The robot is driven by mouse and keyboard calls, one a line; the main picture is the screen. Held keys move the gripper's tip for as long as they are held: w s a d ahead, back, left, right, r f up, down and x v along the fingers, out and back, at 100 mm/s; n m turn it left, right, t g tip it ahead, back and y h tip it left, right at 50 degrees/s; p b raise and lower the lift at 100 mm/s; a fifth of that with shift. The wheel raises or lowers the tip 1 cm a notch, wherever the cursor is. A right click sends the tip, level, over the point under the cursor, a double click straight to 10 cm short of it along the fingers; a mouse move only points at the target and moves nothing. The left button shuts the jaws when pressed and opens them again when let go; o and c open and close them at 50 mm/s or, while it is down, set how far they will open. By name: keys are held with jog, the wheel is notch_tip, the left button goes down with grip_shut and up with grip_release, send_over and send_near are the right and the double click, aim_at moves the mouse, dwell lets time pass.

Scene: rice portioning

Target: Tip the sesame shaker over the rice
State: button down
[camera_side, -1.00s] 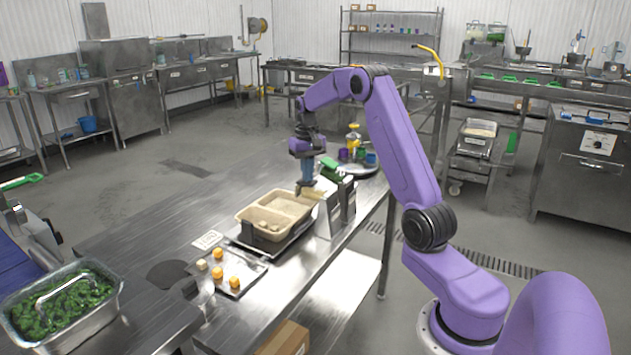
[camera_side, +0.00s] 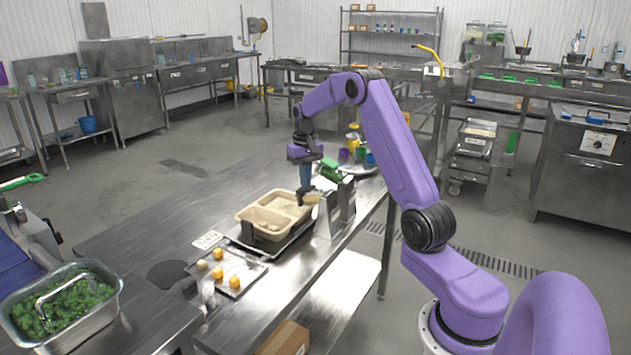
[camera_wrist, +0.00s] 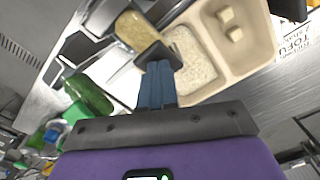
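My gripper (camera_side: 304,188) is at the right end of the beige divided tray (camera_side: 243,218). Its blue fingers (camera_wrist: 157,85) look shut on a dark piece (camera_wrist: 158,55) of the sesame shaker. The shaker's clear body with tan contents (camera_wrist: 133,30) lies to one side of the fingertips in the wrist view. In the side view the shaker (camera_side: 312,198) is small, just right of the fingertips; its exact tilt is hard to tell. White rice (camera_wrist: 195,62) fills one tray compartment, also seen in the side view (camera_side: 286,206). Pale cubes (camera_wrist: 228,16) lie in another.
Metal holders (camera_side: 346,200) stand close to the right of the tray. A green bottle (camera_wrist: 88,95) and a round tray (camera_side: 357,169) with coloured items are behind.

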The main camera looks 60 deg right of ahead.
jog(key=shift+s+r, duration=0.3)
jog(key=shift+r, duration=0.65)
jog(key=shift+s+r, duration=0.3)
jog(key=shift+r, duration=0.7)
jog(key=shift+s+r, duration=0.3)
jog(key=shift+r, duration=0.65)
jog(key=s+a+r+n, duration=0.1)
jog(key=s+a+n, duration=0.3)
jog(key=a, duration=0.9)
jog(key=s+a+r+n, duration=0.1)
jog(key=s+a+n, duration=0.25)
jog(key=a, duration=1.05)
jog(key=s+a+f+n, duration=0.1)
jog(key=s+a+n, duration=0.1)
jog(key=s, duration=0.6)
jog(key=s+a+f+n, duration=0.1)
jog(key=s+a+n, duration=0.1)
jog(key=s+n, duration=0.3)
jog(key=s+a+f+n, duration=0.1)
jog(key=s+a+n, duration=0.2)
jog(key=s, duration=0.9)
jog(key=shift+s+f+n, duration=0.2)
jog(key=shift+f+n, duration=0.15)
jog(key=shift+n, duration=0.2)
